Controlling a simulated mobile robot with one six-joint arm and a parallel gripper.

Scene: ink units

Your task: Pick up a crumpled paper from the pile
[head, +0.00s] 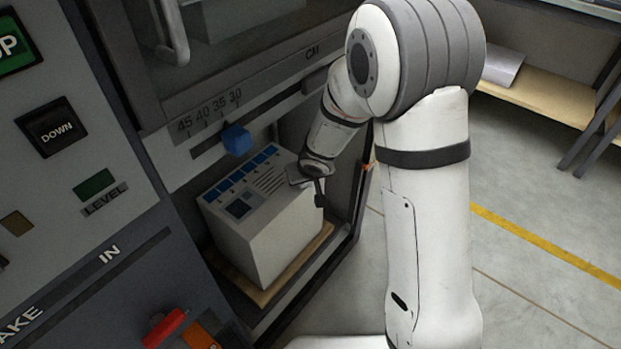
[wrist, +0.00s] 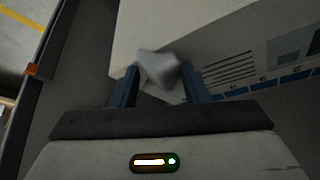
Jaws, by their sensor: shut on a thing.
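A small crumpled grey-white paper (wrist: 158,70) shows in the wrist view between the two blue fingers of my gripper (wrist: 158,84). My gripper is shut on it. In the head view my gripper (head: 318,188) is at the right edge of a white box-shaped unit, and I cannot make out the paper there. No pile of paper is clearly seen in either view.
The white unit (head: 268,238) with blue label squares stands on a wooden board (head: 312,250) inside the dark machine bay. A blue slider (head: 236,139) is on the scale above it. A red handle (head: 164,327) is at the lower left. Open floor lies to the right.

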